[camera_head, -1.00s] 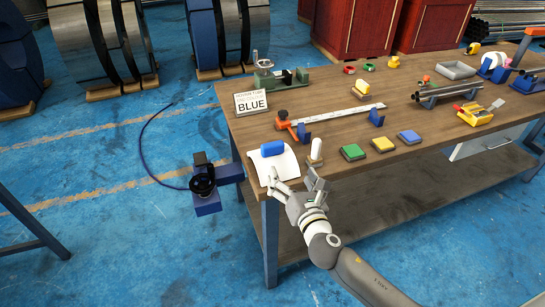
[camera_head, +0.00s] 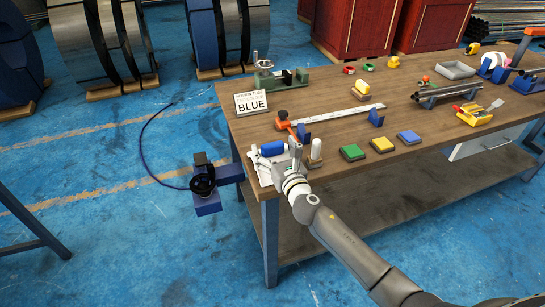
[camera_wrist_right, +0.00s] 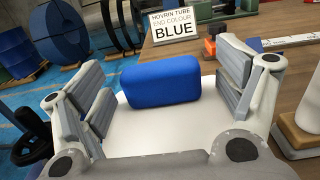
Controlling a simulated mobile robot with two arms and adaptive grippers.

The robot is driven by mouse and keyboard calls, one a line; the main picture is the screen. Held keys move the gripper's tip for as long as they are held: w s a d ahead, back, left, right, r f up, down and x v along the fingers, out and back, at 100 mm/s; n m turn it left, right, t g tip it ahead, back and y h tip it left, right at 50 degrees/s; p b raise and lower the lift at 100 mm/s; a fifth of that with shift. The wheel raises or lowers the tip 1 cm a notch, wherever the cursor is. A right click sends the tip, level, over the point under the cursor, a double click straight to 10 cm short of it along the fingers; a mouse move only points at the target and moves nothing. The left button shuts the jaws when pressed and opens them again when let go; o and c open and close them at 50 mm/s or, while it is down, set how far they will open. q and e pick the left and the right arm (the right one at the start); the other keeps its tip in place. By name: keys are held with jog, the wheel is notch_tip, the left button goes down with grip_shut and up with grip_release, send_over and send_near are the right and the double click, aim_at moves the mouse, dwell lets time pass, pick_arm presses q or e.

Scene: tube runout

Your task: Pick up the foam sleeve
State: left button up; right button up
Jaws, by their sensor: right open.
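The foam sleeve is a blue rounded cylinder (camera_head: 272,148) lying on a white sheet (camera_head: 262,174) at the table's front left corner. In the right wrist view the blue sleeve (camera_wrist_right: 160,80) lies ahead between the fingers, with the white sheet (camera_wrist_right: 150,128) under and before it. My right gripper (camera_head: 275,157) is open just in front of the sleeve. In the right wrist view the gripper (camera_wrist_right: 165,88) has a finger on each side, with gaps to the sleeve. My left gripper is not in view.
A sign reading "BLUE" (camera_head: 251,102) stands behind the sleeve. A white cylinder on a base (camera_head: 315,152) stands close to the right of the gripper. Green (camera_head: 352,152), yellow (camera_head: 381,144) and blue (camera_head: 409,137) pads lie further right. A long ruler-like bar (camera_head: 340,115) lies behind.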

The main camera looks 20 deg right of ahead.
jog(key=shift+w+a, duration=0.1)
jog(key=shift+w, duration=0.55)
jog(key=shift+c, duration=0.5)
jog(key=c, duration=1.1)
